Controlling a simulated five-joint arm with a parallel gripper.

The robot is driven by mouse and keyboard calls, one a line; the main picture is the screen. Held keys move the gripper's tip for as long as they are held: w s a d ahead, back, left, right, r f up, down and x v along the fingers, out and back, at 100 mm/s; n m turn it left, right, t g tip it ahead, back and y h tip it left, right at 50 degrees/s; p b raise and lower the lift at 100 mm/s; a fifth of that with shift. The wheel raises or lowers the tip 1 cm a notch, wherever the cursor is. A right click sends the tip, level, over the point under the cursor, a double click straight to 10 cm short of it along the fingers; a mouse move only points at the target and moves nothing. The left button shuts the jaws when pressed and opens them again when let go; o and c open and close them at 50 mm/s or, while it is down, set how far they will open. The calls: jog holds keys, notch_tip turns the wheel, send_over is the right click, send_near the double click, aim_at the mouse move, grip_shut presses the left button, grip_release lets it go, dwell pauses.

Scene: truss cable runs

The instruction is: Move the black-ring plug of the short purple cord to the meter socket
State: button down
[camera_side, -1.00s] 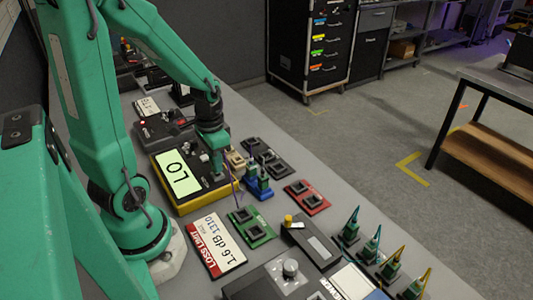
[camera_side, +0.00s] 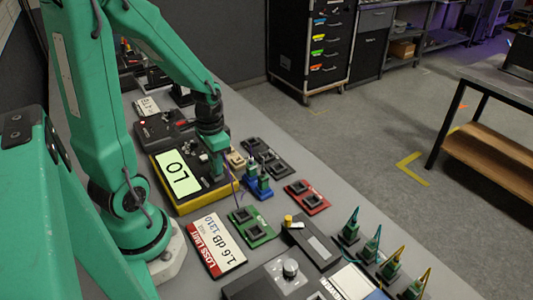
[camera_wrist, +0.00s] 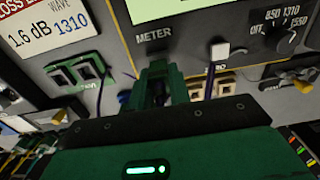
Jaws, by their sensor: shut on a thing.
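The meter (camera_side: 182,176) is a black and yellow box with a lit display reading LO. In the wrist view its dark panel carries the label METER (camera_wrist: 154,34). My gripper (camera_side: 217,170) is low at the meter's front right edge. In the wrist view its green fingers (camera_wrist: 156,82) are together just below the label. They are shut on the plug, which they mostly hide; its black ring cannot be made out. The purple cord (camera_side: 236,190) runs from near my fingers toward the green socket block (camera_side: 251,226). The meter socket is hidden behind my fingers, and I cannot tell whether the plug touches it.
A blue block with upright plugs (camera_side: 258,188) stands close right of my gripper, beside a beige socket block (camera_side: 236,160). A red socket block (camera_side: 307,197) and dark socket blocks (camera_side: 265,157) lie beyond. The loss limit card (camera_side: 215,245) is in front. Several corded green plugs stand at right.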

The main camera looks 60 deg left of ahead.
jog(key=shift+f, duration=0.45)
dwell(1.1)
jog(key=c, duration=1.2)
grip_release()
jog(key=shift+r, duration=0.15)
jog(key=shift+r, duration=2.4)
jog(key=shift+r, duration=0.15)
jog(key=shift+r, duration=1.85)
